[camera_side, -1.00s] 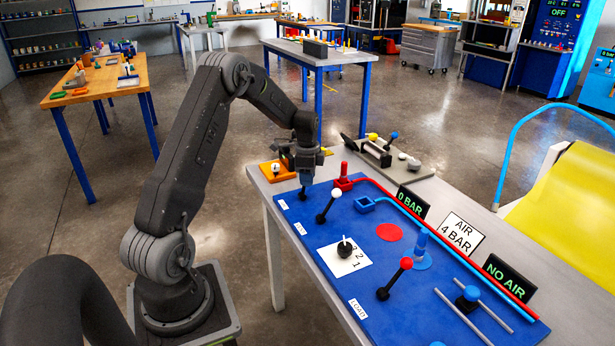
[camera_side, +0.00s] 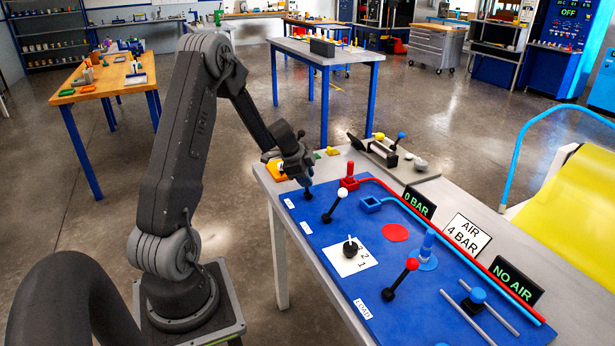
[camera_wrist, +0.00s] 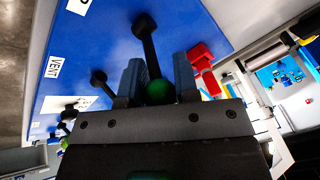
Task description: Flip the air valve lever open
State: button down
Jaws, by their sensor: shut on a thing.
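My gripper (camera_side: 304,179) is at the far left corner of the blue panel (camera_side: 330,275), low over a black lever base (camera_side: 308,194). The wrist view shows this lever (camera_wrist: 150,48) with a green ball knob (camera_wrist: 159,92). My gripper (camera_wrist: 158,80) is shut on that knob, one blue-grey finger on each side. The white label (camera_wrist: 79,5) beside this lever is cut off, so I cannot read it fully. The sign (camera_side: 514,279) reads NO AIR; another sign (camera_side: 466,236) reads AIR 4 BAR.
A white-knobbed lever (camera_side: 336,206) stands nearby; a label (camera_wrist: 53,67) reading VENT shows in the wrist view. A red block (camera_side: 348,180) and blue socket (camera_side: 370,205) lie right of my gripper. A red-knobbed lever (camera_side: 400,280) and a dial (camera_side: 350,248) are nearer the front.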

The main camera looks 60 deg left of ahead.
jog(key=shift+s+d+f, duration=0.1)
jog(key=shift+s, duration=0.1)
jog(key=c, duration=0.9)
grip_release()
jog(key=shift+o, duration=0.2)
jog(key=v, duration=1.4)
jog(key=shift+c, duration=0.4)
